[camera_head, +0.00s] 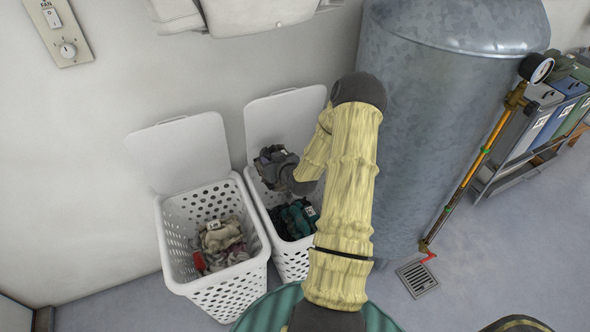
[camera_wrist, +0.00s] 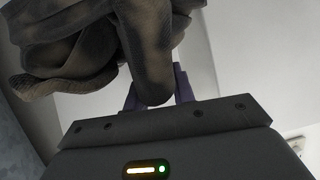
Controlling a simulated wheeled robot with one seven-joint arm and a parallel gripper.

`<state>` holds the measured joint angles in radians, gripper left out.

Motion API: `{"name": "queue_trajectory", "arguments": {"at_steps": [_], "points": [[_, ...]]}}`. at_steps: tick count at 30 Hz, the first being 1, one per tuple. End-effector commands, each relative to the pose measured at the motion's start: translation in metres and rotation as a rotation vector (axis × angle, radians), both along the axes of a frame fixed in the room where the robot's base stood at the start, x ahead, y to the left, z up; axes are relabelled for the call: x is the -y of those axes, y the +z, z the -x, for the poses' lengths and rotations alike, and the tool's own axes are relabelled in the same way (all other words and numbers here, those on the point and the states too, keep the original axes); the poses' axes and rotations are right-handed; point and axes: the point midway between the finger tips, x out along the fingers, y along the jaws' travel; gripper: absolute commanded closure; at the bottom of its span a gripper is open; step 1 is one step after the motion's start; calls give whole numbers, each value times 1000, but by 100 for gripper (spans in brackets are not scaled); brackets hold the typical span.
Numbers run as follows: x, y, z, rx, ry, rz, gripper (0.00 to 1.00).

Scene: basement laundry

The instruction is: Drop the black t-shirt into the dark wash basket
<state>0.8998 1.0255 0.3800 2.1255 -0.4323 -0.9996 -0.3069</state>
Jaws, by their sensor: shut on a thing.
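The black t-shirt (camera_wrist: 85,55) is a bunched dark cloth filling the upper left of the wrist view. My gripper (camera_wrist: 158,88) is shut on it, with purple fingers on either side of a fold. In the head view my gripper (camera_head: 276,163) is over the back part of the right white basket (camera_head: 291,264). That basket is open and holds dark and teal clothes (camera_head: 296,219), so it looks like the dark wash basket. In the head view the t-shirt is hard to tell from the dark gripper, and my arm hides the basket's right side.
A left white basket (camera_head: 232,296) with light clothes (camera_head: 222,240) stands right beside it. Both lids stand open against the wall. A large grey metal tank (camera_head: 440,110) and a yellow pipe with a gauge (camera_head: 463,180) are at the right.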

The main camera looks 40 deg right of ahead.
Motion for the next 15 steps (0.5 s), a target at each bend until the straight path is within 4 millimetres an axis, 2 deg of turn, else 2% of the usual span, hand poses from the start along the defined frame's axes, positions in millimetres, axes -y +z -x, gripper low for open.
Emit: {"name": "queue_trajectory", "arguments": {"at_steps": [1,3,6,9,15], "points": [[22,-10,8,3,-21,6,100],[43,-11,17,3,-36,5,100],[63,-10,28,3,-50,4,100],[71,-8,33,1,-58,0,100],[72,-5,34,1,-57,0,100]]}}
